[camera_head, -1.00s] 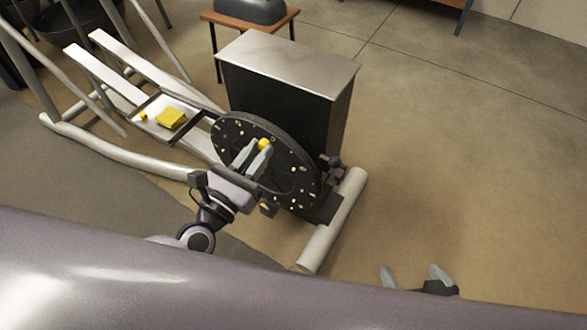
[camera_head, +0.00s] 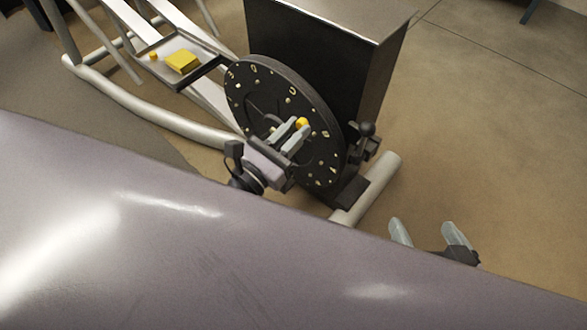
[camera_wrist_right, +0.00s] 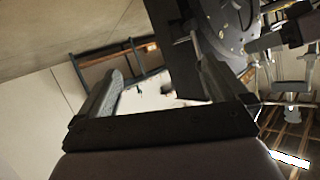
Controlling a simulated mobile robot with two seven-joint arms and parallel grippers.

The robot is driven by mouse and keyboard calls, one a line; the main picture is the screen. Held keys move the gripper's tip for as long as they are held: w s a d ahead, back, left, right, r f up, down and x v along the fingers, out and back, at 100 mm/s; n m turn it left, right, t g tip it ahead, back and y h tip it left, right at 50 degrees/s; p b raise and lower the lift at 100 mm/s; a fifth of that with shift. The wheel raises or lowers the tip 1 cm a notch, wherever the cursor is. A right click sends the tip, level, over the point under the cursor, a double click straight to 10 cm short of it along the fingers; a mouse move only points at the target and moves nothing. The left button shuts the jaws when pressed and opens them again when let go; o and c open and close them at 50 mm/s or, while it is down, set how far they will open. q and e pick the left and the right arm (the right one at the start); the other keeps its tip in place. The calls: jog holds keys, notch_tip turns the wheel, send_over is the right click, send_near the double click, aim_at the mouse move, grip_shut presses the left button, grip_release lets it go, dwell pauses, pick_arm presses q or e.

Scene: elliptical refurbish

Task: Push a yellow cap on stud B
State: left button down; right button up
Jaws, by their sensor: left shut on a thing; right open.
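A yellow cap (camera_head: 302,123) sits between the fingertips of my left gripper (camera_head: 296,132), which is shut on it. The gripper is in front of the black disc (camera_head: 262,82) of the elliptical machine, its tips close to the disc face. I cannot tell whether the cap touches a stud. The disc carries several small studs and pale marks; no letter B can be read. My right gripper (camera_head: 428,236) is open and empty over the floor at the lower right. In the right wrist view its fingers (camera_wrist_right: 160,85) are apart, with the disc (camera_wrist_right: 225,25) beyond.
A tray (camera_head: 148,50) on the machine's frame holds a yellow block (camera_head: 182,62) and a small yellow piece (camera_head: 153,56). A dark knob (camera_head: 366,129) juts out right of the disc. The black housing (camera_head: 315,50) stands behind it. The floor at right is clear.

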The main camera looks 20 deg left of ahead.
pick_arm(q)
jog(key=b, duration=0.4)
send_near(313, 135)
jog(key=w+d+r, duration=0.1)
jog(key=w+r, duration=0.1)
jog(key=w, duration=0.1)
jog(key=shift+w+d+f+b, duration=0.15)
jog(key=shift+w+d+b, duration=0.1)
jog(key=shift+w, duration=0.2)
jog(key=shift+w+d+f+b, duration=0.15)
jog(key=shift+w+b, duration=0.15)
jog(key=shift+w, duration=0.2)
jog(key=shift+w+d+f+b, duration=0.15)
jog(key=shift+w+b, duration=0.1)
jog(key=shift+w, duration=0.2)
pick_arm(e)
jog(key=shift+w+a+f+t+y, duration=0.1)
jog(key=shift+a+f+t+y, duration=0.1)
jog(key=shift+a+f+y, duration=0.35)
jog(key=shift+w+a+f+t+y, duration=0.1)
jog(key=shift+a+f+t+y, duration=0.15)
jog(key=shift+a, duration=0.4)
pick_arm(q)
jog(key=shift+w+d, duration=0.2)
jog(key=shift+w, duration=0.3)
pick_arm(e)
jog(key=shift+f, duration=0.25)
